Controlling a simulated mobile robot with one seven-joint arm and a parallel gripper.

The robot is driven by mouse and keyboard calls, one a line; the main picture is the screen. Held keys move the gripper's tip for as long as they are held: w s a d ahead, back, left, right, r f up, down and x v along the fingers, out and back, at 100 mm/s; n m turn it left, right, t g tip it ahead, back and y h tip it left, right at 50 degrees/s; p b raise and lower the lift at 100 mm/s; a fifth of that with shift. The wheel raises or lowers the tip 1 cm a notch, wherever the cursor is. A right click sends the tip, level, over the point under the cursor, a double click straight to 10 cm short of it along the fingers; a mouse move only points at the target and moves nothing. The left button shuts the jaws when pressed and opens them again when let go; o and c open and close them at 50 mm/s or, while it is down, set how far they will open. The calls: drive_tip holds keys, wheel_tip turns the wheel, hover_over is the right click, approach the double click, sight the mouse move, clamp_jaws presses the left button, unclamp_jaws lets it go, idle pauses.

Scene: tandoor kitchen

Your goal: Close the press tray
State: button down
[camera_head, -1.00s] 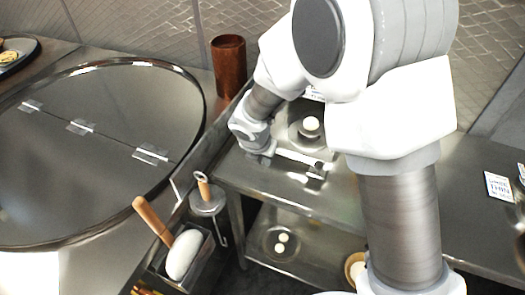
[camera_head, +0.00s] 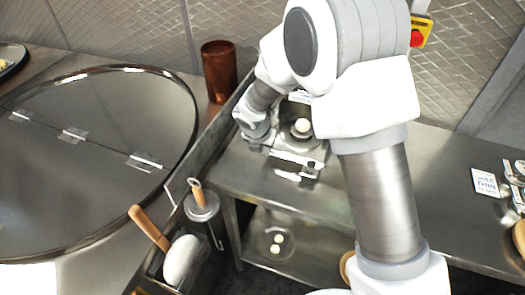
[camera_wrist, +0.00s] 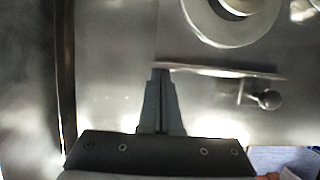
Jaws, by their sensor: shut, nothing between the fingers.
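The press tray (camera_head: 297,157) shows as a bright metal front bar on the steel bench, below a round metal plate (camera_head: 318,130) with a white ball (camera_head: 302,126) on it. In the wrist view, the tray's thin front edge (camera_wrist: 220,71) runs crosswise, with a dark round knob (camera_wrist: 268,99) on a short stem at its right. My gripper (camera_wrist: 160,72) is shut and empty, its tips at the left part of that edge. I cannot tell whether they touch it. In the head view, my gripper (camera_head: 270,146) is at the bar's left end, partly hidden by my wrist.
A metal side wall (camera_head: 222,130) stands close left of the bench, beside a large round lid (camera_head: 95,180). A copper cup (camera_head: 219,72) is behind. A holder with wooden-handled tools (camera_head: 182,258) stands front left. Bench to the right (camera_head: 440,190) is mostly clear.

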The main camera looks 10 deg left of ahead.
sight(281, 121)
drive_tip(key=w+p, duration=0.1)
drive_tip(key=w, duration=0.4)
drive_tip(key=w+d+p, duration=0.1)
drive_tip(key=w+p, duration=0.1)
drive_tip(key=w, duration=0.3)
drive_tip(key=w+d+p, duration=0.1)
drive_tip(key=w+p, duration=0.1)
drive_tip(key=w, duration=0.3)
drive_tip(key=shift+d, duration=0.1)
drive_tip(key=shift+w, duration=0.25)
drive_tip(key=shift+r, duration=0.1)
